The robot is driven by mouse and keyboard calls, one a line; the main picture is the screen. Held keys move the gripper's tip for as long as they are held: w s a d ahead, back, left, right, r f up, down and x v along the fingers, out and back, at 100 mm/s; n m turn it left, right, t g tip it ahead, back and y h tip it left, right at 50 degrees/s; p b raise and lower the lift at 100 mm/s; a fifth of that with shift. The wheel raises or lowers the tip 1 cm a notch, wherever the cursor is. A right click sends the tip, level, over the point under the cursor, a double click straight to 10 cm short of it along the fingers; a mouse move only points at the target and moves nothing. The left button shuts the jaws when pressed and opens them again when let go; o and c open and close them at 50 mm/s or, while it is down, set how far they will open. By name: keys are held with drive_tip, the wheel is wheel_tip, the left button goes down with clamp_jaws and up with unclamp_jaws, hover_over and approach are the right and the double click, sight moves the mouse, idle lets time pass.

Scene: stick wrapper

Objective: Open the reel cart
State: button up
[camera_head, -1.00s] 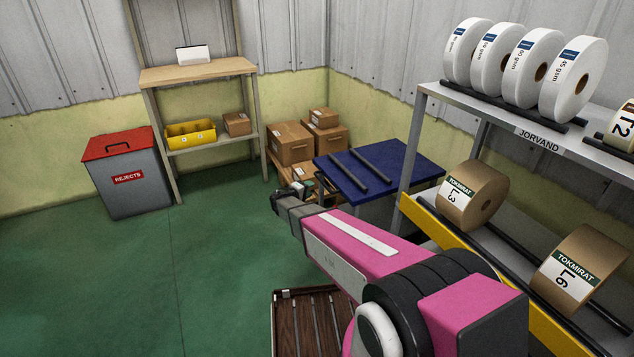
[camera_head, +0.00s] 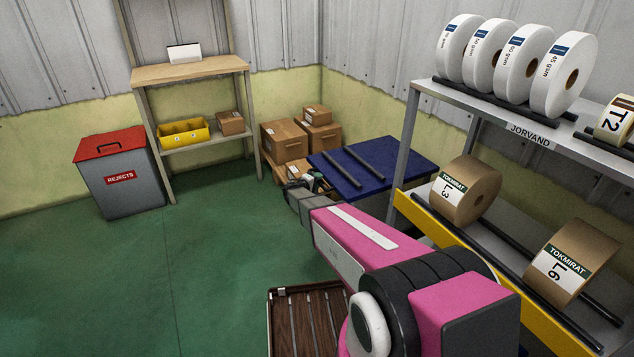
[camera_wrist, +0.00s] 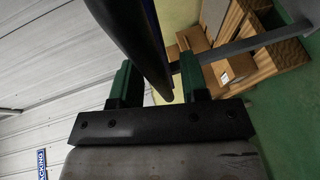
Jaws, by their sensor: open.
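The reel cart, as I take it, has a dark blue flat top (camera_head: 385,165) with two black bars on it. It stands right of the cardboard boxes and partly behind my arm. My gripper (camera_head: 318,180) is at the cart's near left edge, small and partly hidden by my wrist. In the wrist view my gripper (camera_wrist: 158,82) is open, with a green finger on each side. A dark blue-black edge (camera_wrist: 140,45), probably the cart's top, runs between or just beyond the fingers; I cannot tell whether they touch it. A grey bar (camera_wrist: 255,42) lies to the right.
A metal rack (camera_head: 405,150) with white and brown reels stands close on the right. Cardboard boxes (camera_head: 284,140) sit behind my gripper. A grey rejects bin (camera_head: 125,185) and a wooden shelf unit (camera_head: 190,73) stand at the left. The green floor (camera_head: 215,240) is clear at left.

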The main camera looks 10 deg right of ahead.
clamp_jaws()
drive_tip(key=s+a, duration=0.4)
drive_tip(key=a, duration=0.8)
drive_tip(key=s+a, duration=0.4)
drive_tip(key=a, duration=0.8)
drive_tip(key=s+a, duration=0.4)
drive_tip(key=a, duration=0.8)
drive_tip(key=shift+a, duration=0.25)
unclamp_jaws()
drive_tip(key=shift+w, duration=0.1)
drive_tip(key=v, duration=1)
drive_tip(key=shift+s+a, duration=0.3)
drive_tip(key=shift+r, duration=0.1)
